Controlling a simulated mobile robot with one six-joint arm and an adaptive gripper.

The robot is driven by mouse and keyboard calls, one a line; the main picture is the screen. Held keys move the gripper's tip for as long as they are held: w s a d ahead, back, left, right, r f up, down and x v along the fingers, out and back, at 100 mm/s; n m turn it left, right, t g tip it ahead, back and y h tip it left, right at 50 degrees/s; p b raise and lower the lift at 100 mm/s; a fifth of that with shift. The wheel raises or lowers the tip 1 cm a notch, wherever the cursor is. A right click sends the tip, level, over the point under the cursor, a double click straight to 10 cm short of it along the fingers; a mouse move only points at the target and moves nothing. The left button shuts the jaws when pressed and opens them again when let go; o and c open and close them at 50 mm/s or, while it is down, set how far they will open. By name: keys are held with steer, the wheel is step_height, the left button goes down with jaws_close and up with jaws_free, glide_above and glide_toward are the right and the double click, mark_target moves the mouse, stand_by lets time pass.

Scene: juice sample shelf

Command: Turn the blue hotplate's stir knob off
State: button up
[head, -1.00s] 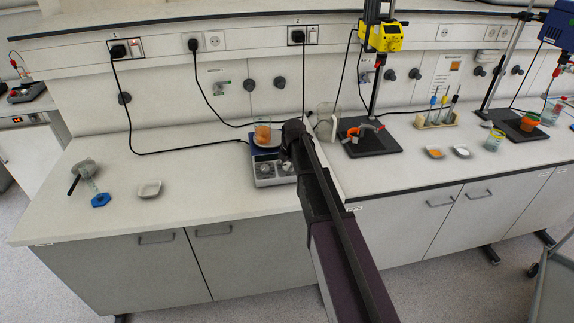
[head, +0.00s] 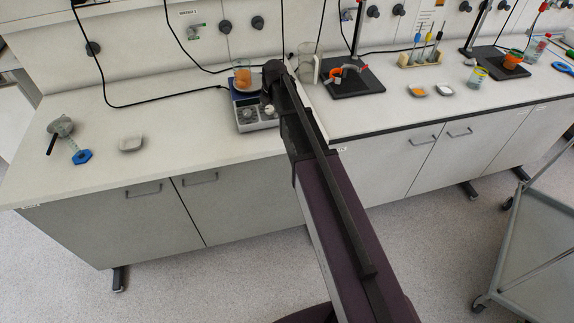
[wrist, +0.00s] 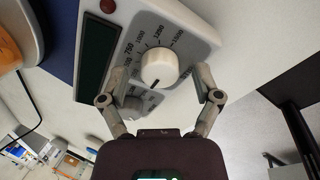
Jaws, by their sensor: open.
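The blue hotplate (head: 256,125) stands on the bench in the head view, with a grey-white control panel facing front. A beaker of orange liquid (head: 242,76) stands on its top. My gripper (wrist: 164,80) is open, with one finger on each side of this knob; contact cannot be told. In the head view my arm covers part of the hotplate.
A dark display (wrist: 96,60) and a red button (wrist: 108,6) lie beside the scale. A glass jug (head: 308,62) and a black stand base (head: 345,82) are to the right. A white dish (head: 131,144) is on the left, with clear bench between it and the hotplate.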

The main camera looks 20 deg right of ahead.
steer(key=m, duration=0.5)
steer(key=shift+m, duration=0.4)
steer(key=m, duration=0.5)
steer(key=shift+m+t, duration=0.3)
steer(key=shift+t, duration=0.1)
steer(key=m, duration=0.6)
steer(key=shift+b, duration=0.3)
steer(key=m, duration=0.6)
steer(key=shift+t+h, duration=0.3)
steer(key=shift+h, duration=0.1)
steer(key=p+v, duration=1.3)
steer(key=v, duration=0.1)
steer(key=s+f+m+g+b, duration=0.1)
steer(key=s+f+g+b, duration=0.3)
steer(key=s+f+b, duration=1.4)
steer(key=s+f, duration=0.1)
steer(key=s, duration=0.4)
steer(key=shift+s+f+g, duration=0.3)
steer(key=shift+s+f, duration=0.05)
steer(key=shift+s, duration=0.05)
